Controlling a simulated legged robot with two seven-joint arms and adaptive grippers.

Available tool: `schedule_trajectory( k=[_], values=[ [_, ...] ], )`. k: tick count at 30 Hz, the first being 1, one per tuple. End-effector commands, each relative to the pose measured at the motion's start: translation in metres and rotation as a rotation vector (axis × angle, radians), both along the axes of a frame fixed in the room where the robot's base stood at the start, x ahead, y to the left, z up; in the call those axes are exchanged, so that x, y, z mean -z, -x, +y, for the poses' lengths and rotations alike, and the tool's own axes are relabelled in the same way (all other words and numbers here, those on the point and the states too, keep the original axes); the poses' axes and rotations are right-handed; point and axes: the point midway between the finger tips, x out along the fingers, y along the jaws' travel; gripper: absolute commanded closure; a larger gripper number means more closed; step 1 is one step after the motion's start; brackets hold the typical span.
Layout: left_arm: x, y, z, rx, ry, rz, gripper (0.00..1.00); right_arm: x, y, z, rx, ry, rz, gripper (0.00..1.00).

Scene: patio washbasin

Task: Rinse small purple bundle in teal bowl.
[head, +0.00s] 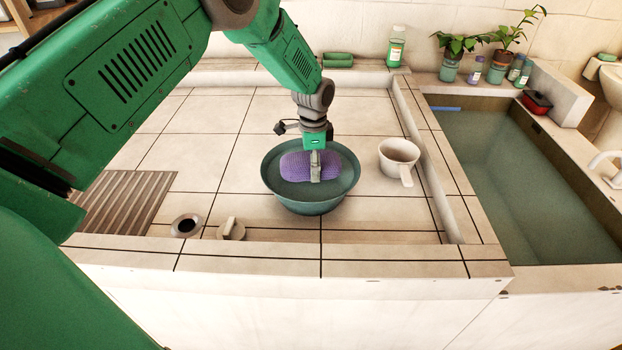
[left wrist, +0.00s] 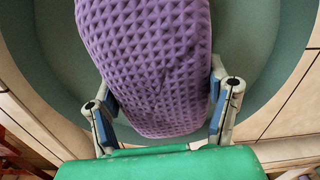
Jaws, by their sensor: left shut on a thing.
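The teal bowl (head: 311,205) stands on the tiled counter, with water-like teal filling inside. The small purple bundle (head: 296,165) is at the bowl, within its rim; I cannot tell how deep it sits. My left gripper (head: 316,172) reaches down from above and is shut on the bundle. In the left wrist view the purple bundle (left wrist: 150,60) has a waffle texture and sits between the two fingers (left wrist: 160,108), with the bowl (left wrist: 52,45) behind it. My right gripper is not in view.
A white cup with a handle (head: 399,157) stands just right of the bowl. A ribbed board (head: 122,203), a drain hole (head: 186,225) and a stopper (head: 231,229) are at the left front. A low ledge (head: 432,150) separates the counter from the water-filled basin (head: 515,195).

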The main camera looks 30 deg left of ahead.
Motion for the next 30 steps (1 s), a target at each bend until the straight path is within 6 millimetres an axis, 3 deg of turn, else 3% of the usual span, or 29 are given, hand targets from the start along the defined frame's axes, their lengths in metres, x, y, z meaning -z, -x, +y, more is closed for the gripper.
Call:
schedule_trajectory(
  k=[24, 30],
  values=[
    [-0.069, 0.0, 0.0, 0.0, 0.0, -0.001, 0.67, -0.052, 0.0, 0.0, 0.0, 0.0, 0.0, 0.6],
    [-0.075, 0.0, 0.0, 0.0, 0.0, 0.0, 0.67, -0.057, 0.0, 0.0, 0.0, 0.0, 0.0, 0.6]
  ],
)
